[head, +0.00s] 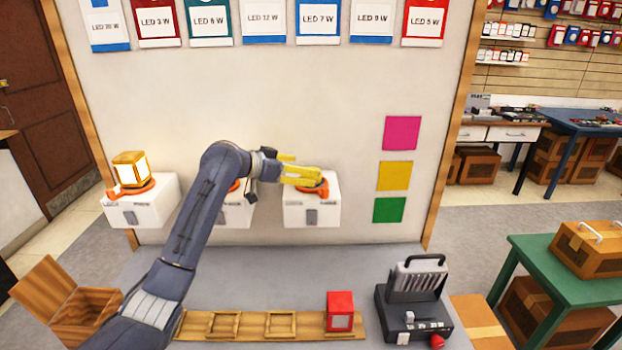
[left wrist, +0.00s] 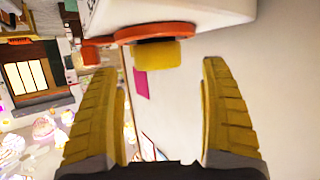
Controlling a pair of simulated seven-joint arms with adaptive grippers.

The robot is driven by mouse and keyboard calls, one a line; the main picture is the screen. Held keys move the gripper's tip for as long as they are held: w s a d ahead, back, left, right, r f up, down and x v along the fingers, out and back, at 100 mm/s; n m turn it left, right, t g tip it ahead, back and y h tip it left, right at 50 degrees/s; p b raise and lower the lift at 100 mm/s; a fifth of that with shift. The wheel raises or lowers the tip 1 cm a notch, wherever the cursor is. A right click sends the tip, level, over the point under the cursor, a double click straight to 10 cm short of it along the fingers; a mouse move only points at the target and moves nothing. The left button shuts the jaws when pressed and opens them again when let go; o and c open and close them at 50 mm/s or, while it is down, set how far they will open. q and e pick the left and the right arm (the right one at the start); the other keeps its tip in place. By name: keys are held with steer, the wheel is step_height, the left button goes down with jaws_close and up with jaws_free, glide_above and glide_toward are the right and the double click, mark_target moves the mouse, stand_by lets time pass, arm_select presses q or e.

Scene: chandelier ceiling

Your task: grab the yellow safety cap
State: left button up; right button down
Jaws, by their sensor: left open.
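A short yellow cap (left wrist: 157,53) sits on an orange ring (left wrist: 150,33) of a white box in the left wrist view. In the head view this is the right-hand white box (head: 311,211), and my gripper hides most of the cap there. My left gripper (head: 314,177) has yellow fingers and reaches in from the left at the box's top. In the left wrist view the gripper (left wrist: 162,68) is open, with its fingers on either side of the cap and apart from it. My right gripper is not in view.
A lit lantern-like cube (head: 131,168) stands on the left white box (head: 141,207). A middle white box (head: 235,215) is partly behind my arm. A wooden rack (head: 255,326) carries a red cube (head: 340,311). A black machine (head: 414,303) stands at right. The grey tabletop (head: 290,275) is clear behind the rack.

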arm_select(q)
steer(key=shift+x, duration=2.25)
steer(key=c, duration=1.2)
